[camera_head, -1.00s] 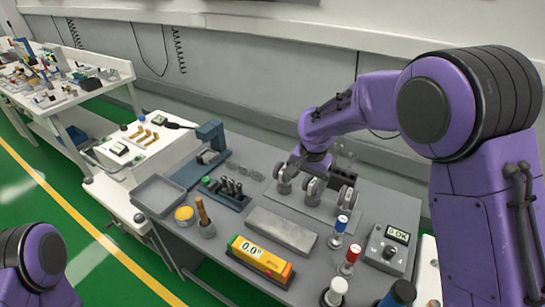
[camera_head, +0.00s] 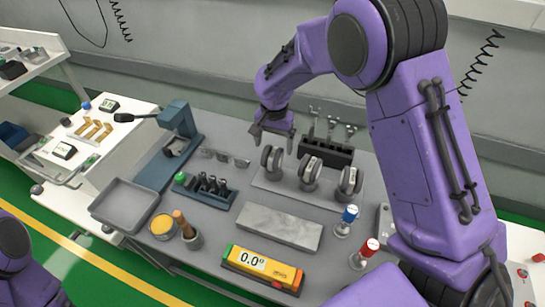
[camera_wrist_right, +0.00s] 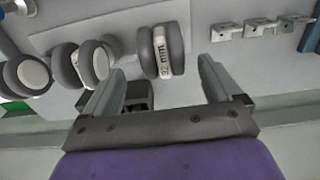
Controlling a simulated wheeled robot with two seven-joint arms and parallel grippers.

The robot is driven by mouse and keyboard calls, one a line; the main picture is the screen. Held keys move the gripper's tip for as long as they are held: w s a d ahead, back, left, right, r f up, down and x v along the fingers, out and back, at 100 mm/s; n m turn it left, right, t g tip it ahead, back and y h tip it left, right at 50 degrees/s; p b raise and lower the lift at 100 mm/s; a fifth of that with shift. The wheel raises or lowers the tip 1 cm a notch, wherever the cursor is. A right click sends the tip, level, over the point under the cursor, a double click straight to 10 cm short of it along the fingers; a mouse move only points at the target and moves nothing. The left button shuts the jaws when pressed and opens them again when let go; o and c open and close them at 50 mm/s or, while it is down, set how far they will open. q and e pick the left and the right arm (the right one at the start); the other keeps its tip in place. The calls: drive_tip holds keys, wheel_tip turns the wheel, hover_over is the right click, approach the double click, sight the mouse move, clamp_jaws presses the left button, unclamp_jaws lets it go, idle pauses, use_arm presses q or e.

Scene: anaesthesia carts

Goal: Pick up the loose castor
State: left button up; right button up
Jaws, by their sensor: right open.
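Three grey castors stand in a row on a light grey plate (camera_head: 285,192) in the head view: the left castor (camera_head: 270,159), the middle castor (camera_head: 309,171) and the right castor (camera_head: 347,182). I cannot tell which is loose. My right gripper (camera_head: 273,130) is open and empty, just above the left castor. In the right wrist view the left castor, marked 92 mm (camera_wrist_right: 162,50), shows beyond the gap of my right gripper (camera_wrist_right: 160,85), apart from both fingers. The other castors (camera_wrist_right: 28,74) are to the left there. My left gripper is out of view.
A black holder (camera_head: 325,154) with upright tools stands behind the castors. Metal brackets (camera_head: 241,163) lie to their left. Red-capped (camera_head: 369,247) and blue-capped (camera_head: 349,213) pieces stand at front right.

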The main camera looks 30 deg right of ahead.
sight(273, 153)
wheel_tip(273, 153, down, 5)
drive_tip(key=shift+w+a+f+p, duration=0.1)
drive_tip(key=shift+w+p, duration=0.05)
drive_tip(key=shift+p, duration=0.35)
drive_tip(key=c, duration=1)
drive_tip(key=shift+c, duration=0.2)
